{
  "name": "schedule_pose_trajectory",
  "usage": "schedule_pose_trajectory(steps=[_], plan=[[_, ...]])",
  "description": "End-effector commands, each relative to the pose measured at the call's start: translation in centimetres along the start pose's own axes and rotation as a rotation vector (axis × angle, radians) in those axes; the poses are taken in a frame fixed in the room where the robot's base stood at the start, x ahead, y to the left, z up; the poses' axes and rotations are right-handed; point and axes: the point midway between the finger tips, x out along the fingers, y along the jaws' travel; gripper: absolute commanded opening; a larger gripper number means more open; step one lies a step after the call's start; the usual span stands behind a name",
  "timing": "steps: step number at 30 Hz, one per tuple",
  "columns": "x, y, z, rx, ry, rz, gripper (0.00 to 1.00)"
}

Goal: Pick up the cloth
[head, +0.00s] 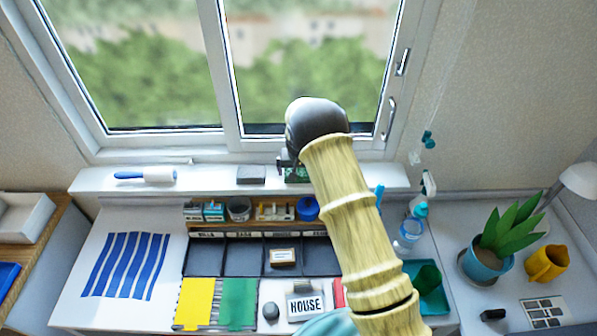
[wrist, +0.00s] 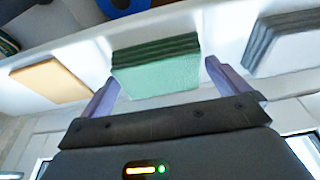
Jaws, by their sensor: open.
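A green folded, layered piece that looks like a cloth (wrist: 155,68) lies on the white windowsill, between and just beyond my fingertips in the wrist view. In the head view a bit of this green cloth (head: 298,175) shows beside my arm. My gripper (wrist: 162,80) is open, one finger on each side of the green piece; I cannot tell whether they touch it. In the head view my gripper (head: 287,163) is mostly hidden behind my arm. A similar grey folded piece (wrist: 285,42) lies to the right in the wrist view; it also shows on the sill in the head view (head: 251,174).
A yellow-orange flat piece (wrist: 52,80) lies on the sill. The window (head: 300,75) stands behind it. A lint roller (head: 147,175) lies at the sill's left. Below are a row of small boxes (head: 214,211), dark compartments (head: 243,257) and a blue-and-white striped sheet (head: 127,265).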

Motion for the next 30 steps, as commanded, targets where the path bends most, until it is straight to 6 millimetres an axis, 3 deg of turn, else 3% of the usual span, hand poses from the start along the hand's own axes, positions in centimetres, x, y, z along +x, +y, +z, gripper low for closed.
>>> schedule_pose_trajectory(steps=[13, 14, 18, 19, 30], plan=[[0.01, -0.01, 0.02, 0.0, 0.0, 0.0, 1.0], [0.0, -0.01, 0.02, 0.0, 0.0, 0.0, 0.98], [0.0, -0.02, 0.03, 0.0, 0.0, 0.0, 0.71], [0.0, -0.02, 0.03, 0.0, 0.0, 0.0, 0.68], [-0.53, -0.04, -0.19, 0.0, 0.002, -0.001, 0.68]])
